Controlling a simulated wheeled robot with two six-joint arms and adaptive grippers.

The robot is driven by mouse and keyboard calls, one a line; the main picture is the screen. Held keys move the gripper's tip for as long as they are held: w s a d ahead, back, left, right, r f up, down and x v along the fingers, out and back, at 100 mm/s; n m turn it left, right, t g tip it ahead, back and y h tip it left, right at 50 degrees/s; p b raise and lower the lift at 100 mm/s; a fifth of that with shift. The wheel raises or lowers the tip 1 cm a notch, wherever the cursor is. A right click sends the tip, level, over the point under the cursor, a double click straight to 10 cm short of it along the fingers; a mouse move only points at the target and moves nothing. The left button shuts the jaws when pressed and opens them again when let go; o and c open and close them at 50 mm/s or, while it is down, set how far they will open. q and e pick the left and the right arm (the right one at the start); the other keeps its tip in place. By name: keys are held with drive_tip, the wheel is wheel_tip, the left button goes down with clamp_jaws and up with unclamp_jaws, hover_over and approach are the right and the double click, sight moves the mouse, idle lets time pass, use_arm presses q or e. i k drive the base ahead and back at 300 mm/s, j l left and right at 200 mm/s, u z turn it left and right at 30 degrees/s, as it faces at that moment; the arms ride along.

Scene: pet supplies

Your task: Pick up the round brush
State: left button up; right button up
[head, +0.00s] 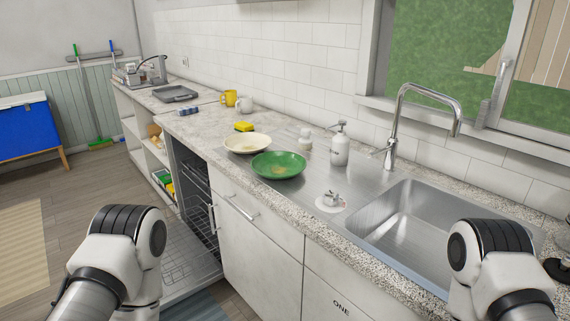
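I cannot clearly make out which thing is the round brush. A small white knobbed thing (305,139) stands on the counter behind the green plate, left of the soap dispenser; it may be the brush, but it is too small to tell. A round white disc with a metallic top (331,202) lies on the steel drainboard, left of the sink. Both my arms show at the lower left and lower right, but neither gripper can be seen. No hand is near either thing.
A green plate (278,165), a cream plate (247,144), a yellow sponge (244,127) and a soap dispenser (340,145) stand on the counter (190,126). The sink (410,226) and tall faucet (398,100) are at right. The dishwasher (190,255) is open below left.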

sight(305, 141)
drive_tip(key=i+j, duration=0.15)
drive_tip(key=j, duration=0.15)
drive_tip(key=i+j+z, duration=0.1)
drive_tip(key=j, duration=0.25)
drive_tip(key=i+j, duration=0.2)
drive_tip(key=j, duration=0.15)
drive_tip(key=i+j, duration=0.1)
drive_tip(key=j, duration=0.2)
drive_tip(key=i+j+z, duration=0.1)
drive_tip(key=j, duration=0.25)
drive_tip(key=i, duration=0.05)
